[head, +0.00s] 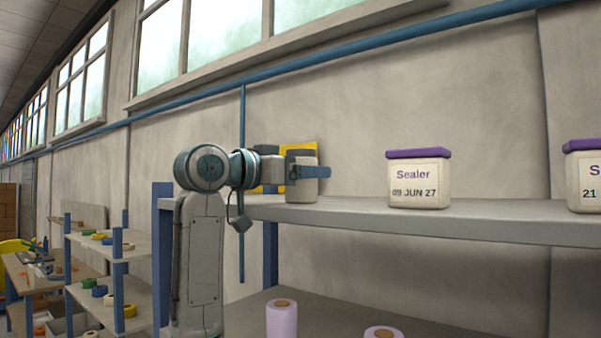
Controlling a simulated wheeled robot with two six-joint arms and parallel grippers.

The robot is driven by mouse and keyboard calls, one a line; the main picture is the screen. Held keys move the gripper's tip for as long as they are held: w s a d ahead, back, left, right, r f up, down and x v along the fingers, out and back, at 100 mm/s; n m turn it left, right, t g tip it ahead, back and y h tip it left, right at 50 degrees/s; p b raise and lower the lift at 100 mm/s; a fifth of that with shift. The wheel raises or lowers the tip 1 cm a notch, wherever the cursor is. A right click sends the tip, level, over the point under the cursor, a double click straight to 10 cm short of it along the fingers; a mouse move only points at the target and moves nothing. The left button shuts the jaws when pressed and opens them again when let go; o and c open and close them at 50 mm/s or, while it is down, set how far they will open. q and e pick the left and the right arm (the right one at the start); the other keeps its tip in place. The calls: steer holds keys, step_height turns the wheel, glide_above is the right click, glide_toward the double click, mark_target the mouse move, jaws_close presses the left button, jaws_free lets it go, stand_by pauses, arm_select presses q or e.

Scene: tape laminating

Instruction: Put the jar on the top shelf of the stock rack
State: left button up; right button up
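The far finger is mostly hidden. My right gripper is not in view.
A purple-lidded Sealer tub (419,181) stands right of the jar, with another tub (585,178) at the right edge. The shelf between jar and tub is clear. Lilac rolls (282,320) stand on the shelf below.

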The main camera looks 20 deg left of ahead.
arm_select(q)
steer(key=shift+a, duration=0.1)
steer(key=shift+s+a, duration=0.1)
steer(key=b+v, duration=0.5)
steer(key=v, duration=0.6)
steer(key=shift+s, duration=0.35)
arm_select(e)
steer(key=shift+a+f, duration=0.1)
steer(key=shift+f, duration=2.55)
arm_select(q)
steer(key=shift+a, duration=0.2)
